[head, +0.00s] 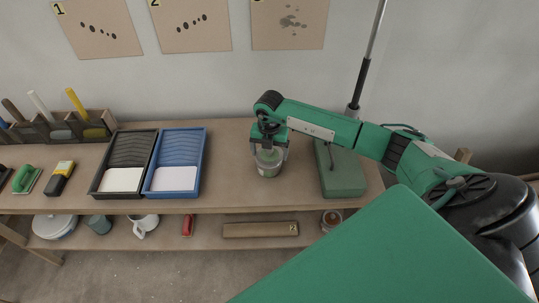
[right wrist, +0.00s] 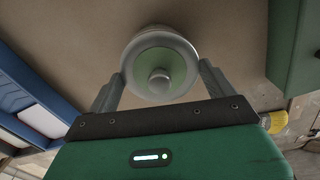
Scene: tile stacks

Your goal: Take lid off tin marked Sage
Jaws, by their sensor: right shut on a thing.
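A small tin (head: 268,168) with a grey top and a greenish body stands on the upper bench board, right of the blue tray. I cannot read its marking. My right gripper (head: 268,149) reaches down over it from above. In the right wrist view the round lid (right wrist: 160,62), with a grey rim, green face and centre knob, sits between the two fingers (right wrist: 160,80), which are shut on its sides. I cannot tell any gap between lid and tin. My left gripper is not in view.
A green box (head: 340,170) stands just right of the tin. Blue (head: 177,160) and black (head: 125,160) paint trays lie to the left, with a brush rack (head: 60,128) beyond. A lower shelf holds a mug, a wooden block and a jar (head: 331,219). A pole (head: 366,60) rises behind.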

